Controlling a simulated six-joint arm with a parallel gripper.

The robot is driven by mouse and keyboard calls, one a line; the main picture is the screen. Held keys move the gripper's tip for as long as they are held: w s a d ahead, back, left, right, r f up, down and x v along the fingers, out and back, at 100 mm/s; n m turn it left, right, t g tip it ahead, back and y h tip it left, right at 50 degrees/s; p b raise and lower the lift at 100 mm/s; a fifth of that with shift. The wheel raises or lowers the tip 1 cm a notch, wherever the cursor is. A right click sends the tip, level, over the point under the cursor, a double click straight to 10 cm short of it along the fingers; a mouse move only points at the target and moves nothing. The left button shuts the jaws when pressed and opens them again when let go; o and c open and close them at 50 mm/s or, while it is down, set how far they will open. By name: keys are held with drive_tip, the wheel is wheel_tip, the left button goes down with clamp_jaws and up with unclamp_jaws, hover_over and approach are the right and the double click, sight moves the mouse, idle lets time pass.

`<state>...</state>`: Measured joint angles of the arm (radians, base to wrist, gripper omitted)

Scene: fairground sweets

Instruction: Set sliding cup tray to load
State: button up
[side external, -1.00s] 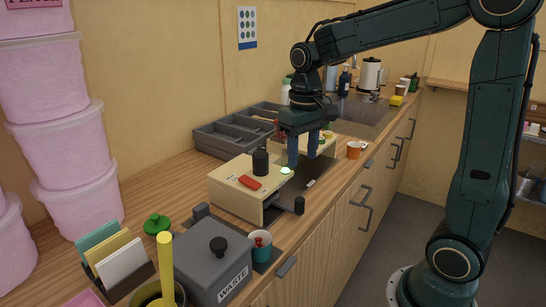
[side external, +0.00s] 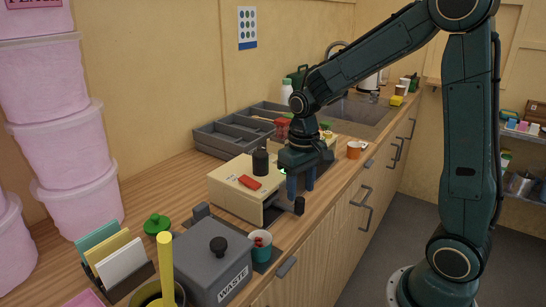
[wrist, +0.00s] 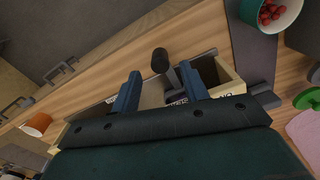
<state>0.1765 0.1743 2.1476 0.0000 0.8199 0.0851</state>
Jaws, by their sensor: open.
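A pale wooden dispenser box (side external: 236,196) stands on the counter, with a black bottle-like part and a red piece on top. A flat sliding tray with a black cylindrical knob (side external: 299,205) sticks out at its front right. The knob also shows in the wrist view (wrist: 160,60), beyond my fingertips. My gripper (side external: 301,187) is open and empty, pointing down just behind the knob in the side view. In the wrist view my gripper (wrist: 157,80) has a finger on either side of part of the tray. Whether a finger touches the knob or tray I cannot tell. My gripper hides part of the tray.
A grey waste bin (side external: 212,262) and a teal cup with red sweets (side external: 260,247) stand nearer the camera. An orange cup (side external: 354,150) stands beyond my gripper. A grey divided organiser (side external: 232,137) lies behind the box. The counter's front edge is close to the knob.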

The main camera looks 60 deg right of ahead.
sight(300, 199)
drive_tip(key=shift+f, duration=2.35)
clamp_jaws()
